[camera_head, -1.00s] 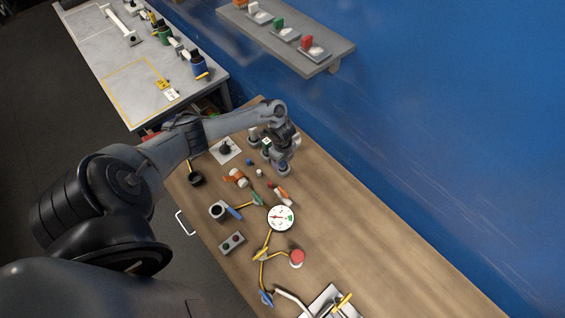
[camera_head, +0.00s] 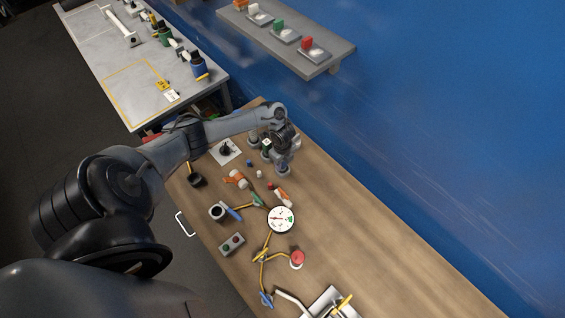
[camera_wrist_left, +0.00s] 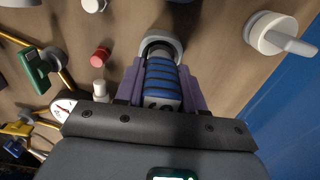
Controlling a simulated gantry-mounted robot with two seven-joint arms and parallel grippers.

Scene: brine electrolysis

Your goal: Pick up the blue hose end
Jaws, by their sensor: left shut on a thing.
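The blue hose end (camera_wrist_left: 163,82) shows in the left wrist view as a blue-ribbed piece with a rounded grey ring at its far end. My left gripper (camera_wrist_left: 160,68) is shut on it, with a purple finger on each side. In the head view my left gripper (camera_head: 283,167) points down over the wooden table close to its wall side, and the hose end cannot be made out there. Whether the hose end touches the table is unclear. My right gripper is in neither view.
A round gauge (camera_head: 281,219), a red-topped button (camera_head: 297,258), a grey two-button box (camera_head: 231,244) and yellow leads with clips lie on the table (camera_head: 390,270). A white handled fitting (camera_wrist_left: 272,34) stands right of the gripper. The table's right part is mostly clear. A grey shelf (camera_head: 327,61) hangs on the blue wall.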

